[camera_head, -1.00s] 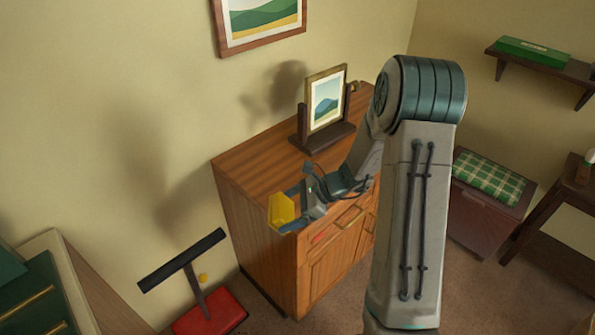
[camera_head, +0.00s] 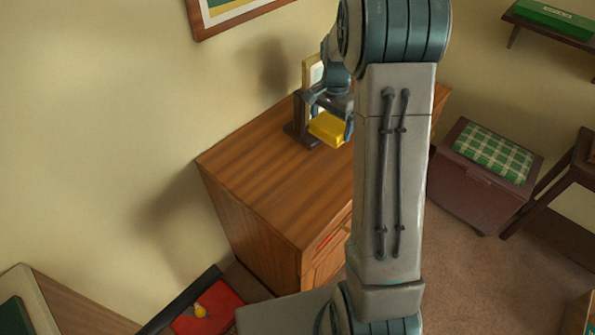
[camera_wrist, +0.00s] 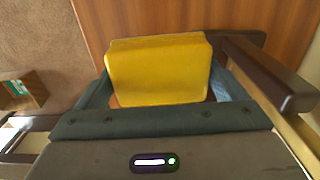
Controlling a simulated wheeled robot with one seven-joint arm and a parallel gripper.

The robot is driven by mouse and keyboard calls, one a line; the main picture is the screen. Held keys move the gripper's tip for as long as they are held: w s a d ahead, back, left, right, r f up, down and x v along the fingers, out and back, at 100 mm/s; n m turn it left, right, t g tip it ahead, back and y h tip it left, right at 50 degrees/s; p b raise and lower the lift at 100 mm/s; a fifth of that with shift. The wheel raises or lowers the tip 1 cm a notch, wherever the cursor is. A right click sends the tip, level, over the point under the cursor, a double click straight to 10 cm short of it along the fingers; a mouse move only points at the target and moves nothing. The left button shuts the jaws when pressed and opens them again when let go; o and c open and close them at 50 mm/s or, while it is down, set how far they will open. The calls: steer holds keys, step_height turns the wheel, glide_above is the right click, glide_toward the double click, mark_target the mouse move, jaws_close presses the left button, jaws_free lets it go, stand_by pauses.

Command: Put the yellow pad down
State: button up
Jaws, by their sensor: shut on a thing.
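The yellow pad (camera_head: 328,128) is a small thick block in my gripper (camera_head: 329,115). In the wrist view the pad (camera_wrist: 158,70) sits between the two fingers of my gripper (camera_wrist: 160,88), which is shut on it. The wooden cabinet top (camera_head: 255,185) lies beneath. The pad appears above the cabinet top, close in front of the picture stand; I cannot tell the exact gap below it.
A framed picture in a dark stand (camera_head: 296,130) stands on the cabinet behind my gripper; part of the stand (camera_wrist: 270,75) lies just right of the pad in the wrist view. The cabinet's left and front top is clear. A green-checked cushioned chest (camera_head: 492,152) stands at right.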

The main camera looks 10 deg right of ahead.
steer(key=shift+w+d+r, duration=0.1)
steer(key=s+a+f, duration=0.2)
steer(key=a, duration=0.1)
steer(key=s+a+f+p, duration=0.1)
steer(key=s+a+f, duration=0.1)
steer(key=a, duration=0.1)
steer(key=s+a+f, duration=0.2)
steer(key=a+f, duration=0.1)
steer(key=a, duration=0.1)
steer(key=shift+s+p, duration=0.15)
steer(key=shift+p, duration=0.2)
steer(key=shift+s+f, duration=0.1)
steer(key=shift+f, duration=0.05)
steer(key=shift+f+p, duration=0.3)
steer(key=shift+f, duration=1.4)
steer(key=o, duration=0.7)
